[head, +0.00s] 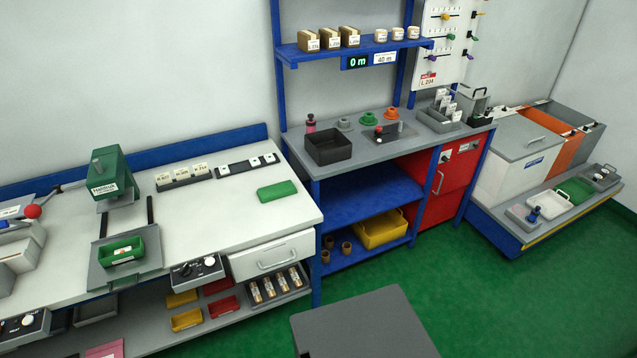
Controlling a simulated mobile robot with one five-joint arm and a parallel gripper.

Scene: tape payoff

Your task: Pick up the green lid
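A flat green piece with rounded corners, which looks like the green lid (276,191), lies on the white bench top (225,225) near its right end. Nothing covers it, and there is bare bench around it. A small open green box (121,252) with something pale inside sits on the grey plate of the press at the left. My gripper is not in view.
A green press (112,175) stands left on the white bench. A row of labelled holders (183,177) lies behind the lid. A grey bench (345,170) with a black tray (328,147) adjoins on the right. Green floor (470,290) is open at front right.

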